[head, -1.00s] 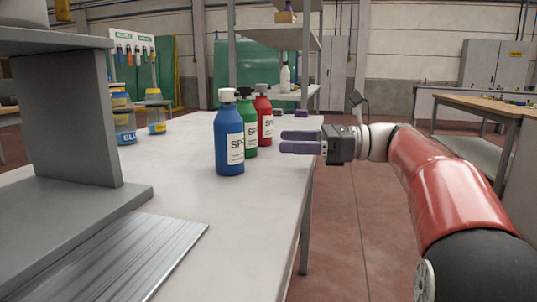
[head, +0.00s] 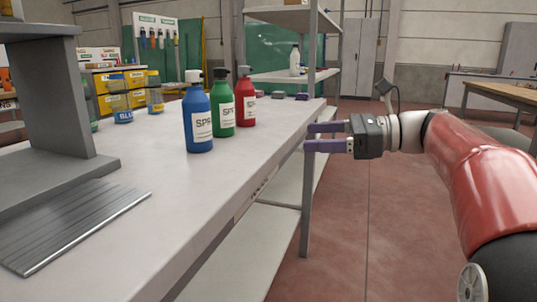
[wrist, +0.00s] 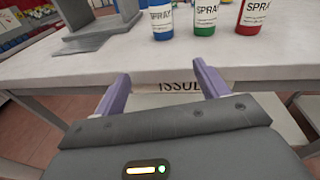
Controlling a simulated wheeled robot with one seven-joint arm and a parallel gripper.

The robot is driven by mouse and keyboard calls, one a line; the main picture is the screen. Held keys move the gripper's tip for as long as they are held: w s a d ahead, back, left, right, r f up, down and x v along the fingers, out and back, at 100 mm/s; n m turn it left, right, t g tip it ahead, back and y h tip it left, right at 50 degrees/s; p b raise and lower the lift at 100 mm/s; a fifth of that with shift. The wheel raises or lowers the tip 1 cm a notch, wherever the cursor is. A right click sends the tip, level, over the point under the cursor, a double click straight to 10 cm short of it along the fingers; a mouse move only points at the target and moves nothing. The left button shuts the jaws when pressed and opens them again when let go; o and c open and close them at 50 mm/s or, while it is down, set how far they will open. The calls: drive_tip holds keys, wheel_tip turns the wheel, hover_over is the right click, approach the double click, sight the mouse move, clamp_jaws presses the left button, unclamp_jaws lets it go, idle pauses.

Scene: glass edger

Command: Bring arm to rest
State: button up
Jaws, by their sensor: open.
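My gripper (head: 308,137) is held out at the right of the white table (head: 225,165), pointing left toward its edge. Its two purple fingers are apart with nothing between them. In the wrist view my gripper (wrist: 161,88) is open in front of the table's edge, where part of a dark label shows. The blue spray bottle (head: 198,122), green spray bottle (head: 222,110) and red spray bottle (head: 245,105) stand upright on the table, apart from the fingers. In the wrist view they stand beyond the fingers.
A grey stand (head: 55,110) and a ribbed metal plate (head: 70,230) are on the table's left. Jars (head: 120,105) stand behind. A metal shelf (head: 285,77) rises at the back. The red floor (head: 390,220) right of the table looks clear.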

drive_tip(key=s+a+f+n+h+p, duration=0.1)
drive_tip(key=s+a+f+n+h, duration=0.2)
drive_tip(key=s+f+n+h, duration=0.75)
drive_tip(key=s+d+f+n+t+h, duration=0.1)
drive_tip(key=s+d+f+n+h, duration=0.2)
drive_tip(key=s+f, duration=0.3)
drive_tip(key=s+d+f+n+h+p, duration=0.1)
drive_tip(key=s+d+f+n+h, duration=0.2)
drive_tip(key=f, duration=0.6)
drive_tip(key=s+d+n, duration=0.2)
drive_tip(key=s+n, duration=0.1)
drive_tip(key=shift+s+d+t, duration=0.2)
drive_tip(key=shift+s+t, duration=0.1)
drive_tip(key=shift+t, duration=0.1)
